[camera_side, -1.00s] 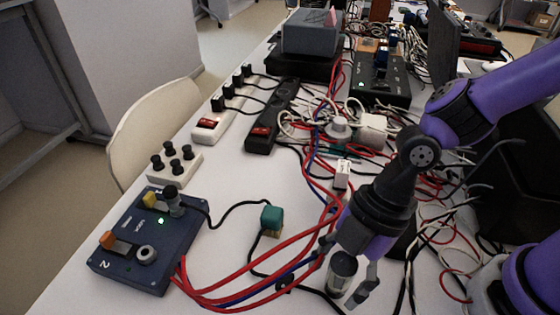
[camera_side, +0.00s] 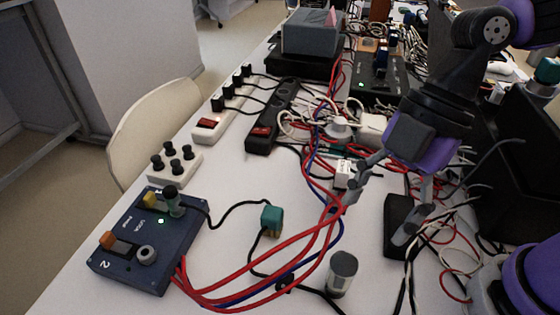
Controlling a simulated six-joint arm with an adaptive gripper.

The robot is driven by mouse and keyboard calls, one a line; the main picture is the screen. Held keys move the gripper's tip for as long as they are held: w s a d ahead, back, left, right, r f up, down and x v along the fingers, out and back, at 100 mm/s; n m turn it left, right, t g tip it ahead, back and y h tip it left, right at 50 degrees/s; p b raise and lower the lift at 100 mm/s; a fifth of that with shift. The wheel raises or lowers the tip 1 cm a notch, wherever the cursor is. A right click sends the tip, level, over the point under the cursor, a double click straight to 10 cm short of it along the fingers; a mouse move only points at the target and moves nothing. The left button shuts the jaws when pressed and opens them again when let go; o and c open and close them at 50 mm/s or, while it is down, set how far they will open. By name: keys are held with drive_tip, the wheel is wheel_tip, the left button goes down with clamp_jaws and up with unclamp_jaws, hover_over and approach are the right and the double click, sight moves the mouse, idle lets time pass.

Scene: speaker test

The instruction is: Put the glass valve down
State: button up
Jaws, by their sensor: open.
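The glass valve (camera_side: 342,273), a small clear cylinder with a dark grey end, stands roughly upright on the white table (camera_side: 235,265) near the front edge of the picture. My gripper (camera_side: 376,218) is open and empty, above and to the right of the valve and apart from it. Its fingers point down and to the left, spread wide over the cables and a black box (camera_side: 398,215). A similar glass piece with a black top (camera_side: 173,201) sits on the blue control box (camera_side: 148,238) at left.
Red and blue cables (camera_side: 300,262) curve across the table just left of the valve. A teal block (camera_side: 272,219) stands in the middle. White (camera_side: 208,124) and black (camera_side: 262,130) power strips lie farther back. Tangled wires cover the right side.

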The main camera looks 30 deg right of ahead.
drive_tip(key=w+d+r+m+t+h, duration=0.2)
drive_tip(key=d+m+t, duration=0.4)
drive_tip(key=d+m, duration=1)
drive_tip(key=r+m+h, duration=0.1)
drive_tip(key=m+h, duration=0.1)
drive_tip(key=m, duration=0.1)
drive_tip(key=shift+d+m+h, duration=0.3)
drive_tip(key=shift+w, duration=0.1)
